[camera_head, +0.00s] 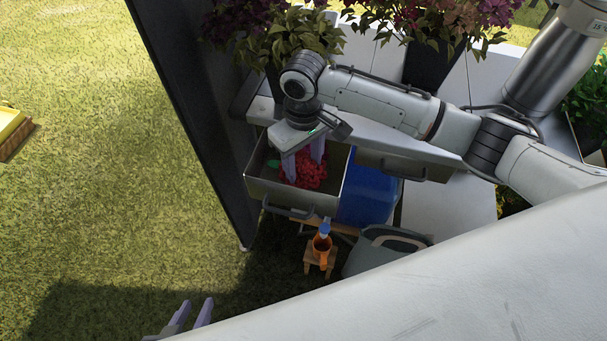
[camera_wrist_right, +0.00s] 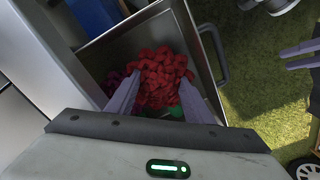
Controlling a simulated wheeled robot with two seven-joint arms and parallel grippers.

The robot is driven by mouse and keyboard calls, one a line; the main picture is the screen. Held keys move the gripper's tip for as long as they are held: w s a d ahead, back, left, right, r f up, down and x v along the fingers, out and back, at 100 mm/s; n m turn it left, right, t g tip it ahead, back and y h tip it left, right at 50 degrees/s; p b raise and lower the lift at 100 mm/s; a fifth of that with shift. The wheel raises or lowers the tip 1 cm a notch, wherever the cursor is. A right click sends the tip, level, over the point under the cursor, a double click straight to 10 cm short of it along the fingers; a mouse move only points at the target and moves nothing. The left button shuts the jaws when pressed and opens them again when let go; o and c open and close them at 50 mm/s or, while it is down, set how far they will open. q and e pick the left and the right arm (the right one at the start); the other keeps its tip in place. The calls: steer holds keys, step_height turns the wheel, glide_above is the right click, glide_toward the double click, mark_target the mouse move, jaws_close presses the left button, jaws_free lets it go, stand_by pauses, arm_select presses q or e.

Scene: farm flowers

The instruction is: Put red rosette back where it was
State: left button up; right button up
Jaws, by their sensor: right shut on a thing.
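The red rosette (camera_head: 312,178) is a bunch of bright red petals with some green beside it. It is at the open metal drawer (camera_head: 325,204), inside its walls as seen from above. My right gripper (camera_head: 304,166) points down and is shut on the rosette. In the right wrist view the rosette (camera_wrist_right: 160,78) sits between the two fingers, with the drawer (camera_wrist_right: 205,45) around it. I cannot tell whether it touches the drawer floor. My left gripper (camera_head: 198,304) is low at the bottom of the head view, fingers apart and empty, away from the drawer.
A purple thing (camera_wrist_right: 112,82) lies in the drawer beside the rosette. A second drawer (camera_head: 405,165) is to the right. Potted flowers (camera_head: 430,65) stand on the bench. Below are a blue container (camera_head: 370,193), an orange spray bottle (camera_head: 322,243) and a grey-green bin (camera_head: 375,255). Grass is open at left.

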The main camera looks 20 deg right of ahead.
mark_target(303, 175)
steer(key=shift+f, duration=2.05)
steer(key=o, duration=0.9)
steer(key=shift+f, duration=0.15)
steer(key=shift+o, duration=0.2)
step_height(303, 175, up, 12)
steer(key=shift+r+p, duration=0.2)
steer(key=shift+p, duration=0.2)
